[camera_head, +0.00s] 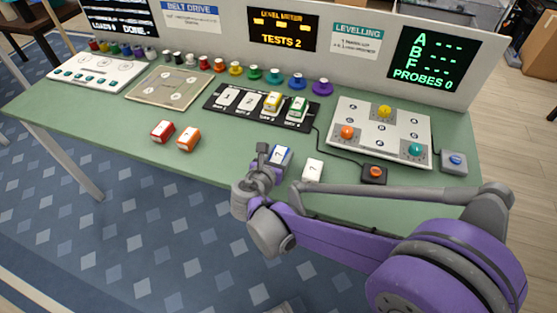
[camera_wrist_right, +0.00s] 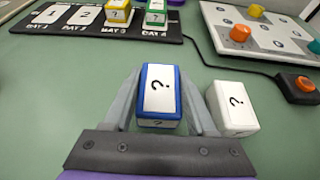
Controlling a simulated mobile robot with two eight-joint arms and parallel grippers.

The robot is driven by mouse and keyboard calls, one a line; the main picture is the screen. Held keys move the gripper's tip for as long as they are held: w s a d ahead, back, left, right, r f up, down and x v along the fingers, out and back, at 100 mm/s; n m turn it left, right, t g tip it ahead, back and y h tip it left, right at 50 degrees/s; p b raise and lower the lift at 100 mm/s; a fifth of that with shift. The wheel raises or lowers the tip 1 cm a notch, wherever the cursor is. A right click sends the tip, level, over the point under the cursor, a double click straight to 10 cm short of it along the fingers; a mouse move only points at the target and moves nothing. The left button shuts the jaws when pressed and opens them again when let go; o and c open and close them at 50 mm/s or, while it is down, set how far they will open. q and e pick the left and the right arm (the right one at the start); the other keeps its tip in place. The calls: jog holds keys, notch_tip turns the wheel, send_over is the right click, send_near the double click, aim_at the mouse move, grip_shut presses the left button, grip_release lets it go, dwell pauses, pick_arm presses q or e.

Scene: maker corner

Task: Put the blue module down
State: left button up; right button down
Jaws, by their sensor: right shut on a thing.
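The blue module (camera_head: 281,156) has a white top with a question mark. In the right wrist view the blue module (camera_wrist_right: 158,95) sits between the two fingers of my right gripper (camera_wrist_right: 160,100), which is shut on it. In the head view my right gripper (camera_head: 268,160) is at the front part of the green table. The module looks at or very near the table surface; I cannot tell if it touches. A white module (camera_wrist_right: 232,108) stands just right of the right finger. It also shows in the head view (camera_head: 313,170).
The black bay strip (camera_head: 246,120) behind holds a yellow module (camera_head: 273,102) and a green module (camera_head: 298,108); bays 1 and 2 are empty. Red (camera_head: 162,131) and orange (camera_head: 188,139) modules lie left. An orange-button box (camera_head: 374,174) and its cable are right.

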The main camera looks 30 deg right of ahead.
jog(key=shift+f, duration=0.95)
jog(key=shift+f+b, duration=0.25)
jog(key=shift+b, duration=0.1)
jog(key=shift+c, duration=1)
grip_release()
jog(key=shift+r, duration=0.1)
